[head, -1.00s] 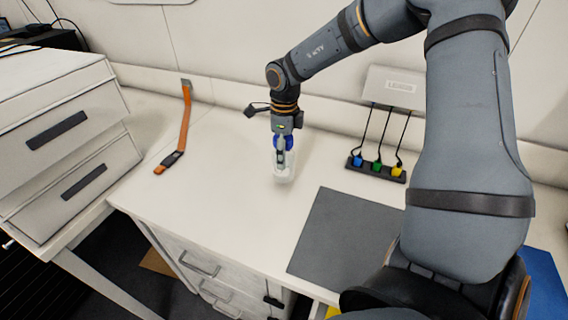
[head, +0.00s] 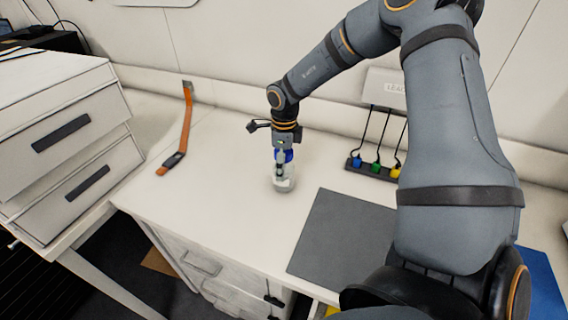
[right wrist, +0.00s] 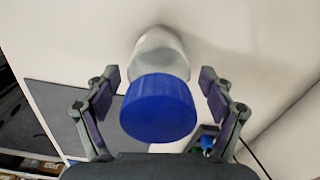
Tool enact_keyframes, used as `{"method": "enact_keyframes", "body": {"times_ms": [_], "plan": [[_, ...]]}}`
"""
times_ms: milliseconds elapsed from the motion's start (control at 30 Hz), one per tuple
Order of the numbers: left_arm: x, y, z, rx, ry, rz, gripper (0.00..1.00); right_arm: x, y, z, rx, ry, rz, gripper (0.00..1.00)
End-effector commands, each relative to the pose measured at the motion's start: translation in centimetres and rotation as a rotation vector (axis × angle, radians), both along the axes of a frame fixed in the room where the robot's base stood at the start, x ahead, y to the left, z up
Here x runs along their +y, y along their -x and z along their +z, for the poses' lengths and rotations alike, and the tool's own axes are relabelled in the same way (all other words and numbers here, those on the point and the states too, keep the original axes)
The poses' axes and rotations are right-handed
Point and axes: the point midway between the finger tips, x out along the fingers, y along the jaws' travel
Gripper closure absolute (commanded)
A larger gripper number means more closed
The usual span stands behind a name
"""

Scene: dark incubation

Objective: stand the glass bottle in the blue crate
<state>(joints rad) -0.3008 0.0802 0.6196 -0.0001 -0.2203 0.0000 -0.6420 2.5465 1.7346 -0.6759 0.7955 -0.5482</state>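The glass bottle (head: 284,184) is clear with a blue cap and stands about upright on the white desk. In the right wrist view its blue cap (right wrist: 159,108) is large and close, with the clear body beyond it. My right gripper (head: 282,160) reaches down over the bottle from above. In the right wrist view, my right gripper's fingers (right wrist: 160,84) are spread on either side of the bottle, with a visible gap at each side. A blue surface (head: 543,288) shows at the lower right, partly behind my arm; I cannot tell whether it is the crate. My left gripper is not in view.
A grey mat (head: 342,240) lies right of the bottle. A power strip (head: 374,169) with coloured plugs is at the back, partly behind my arm. An orange strap (head: 184,130) lies at the left, beside white drawers (head: 65,150). The desk around the bottle is clear.

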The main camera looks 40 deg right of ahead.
Motion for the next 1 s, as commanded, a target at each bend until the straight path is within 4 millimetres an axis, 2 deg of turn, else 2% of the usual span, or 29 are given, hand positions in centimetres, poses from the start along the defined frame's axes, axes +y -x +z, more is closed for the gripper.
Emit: {"method": "enact_keyframes", "body": {"times_ms": [367, 467, 567, 600, 700, 833, 1000], "plan": [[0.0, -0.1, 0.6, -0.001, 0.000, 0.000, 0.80, 0.0, 0.0, 0.7, -0.001, 0.000, 0.000, 0.15], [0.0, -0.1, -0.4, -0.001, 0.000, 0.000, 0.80, 0.0, -0.2, 2.2, -0.008, 0.000, 0.000, 0.15], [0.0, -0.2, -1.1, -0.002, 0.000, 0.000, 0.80, 0.0, -0.2, 4.7, -0.008, 0.001, -0.001, 0.15], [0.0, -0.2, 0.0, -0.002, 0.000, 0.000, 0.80, 0.0, -0.1, 6.6, -0.007, 0.001, -0.001, 0.15], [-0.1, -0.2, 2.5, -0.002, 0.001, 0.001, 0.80, 0.0, 0.0, 9.6, -0.001, -0.001, 0.000, 0.15], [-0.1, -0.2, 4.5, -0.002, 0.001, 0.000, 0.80, 0.0, 0.0, 11.5, 0.000, 0.000, 0.000, 0.15], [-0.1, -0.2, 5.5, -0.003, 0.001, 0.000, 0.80, 0.0, 0.0, 12.4, 0.001, -0.001, 0.000, 0.15]]}}
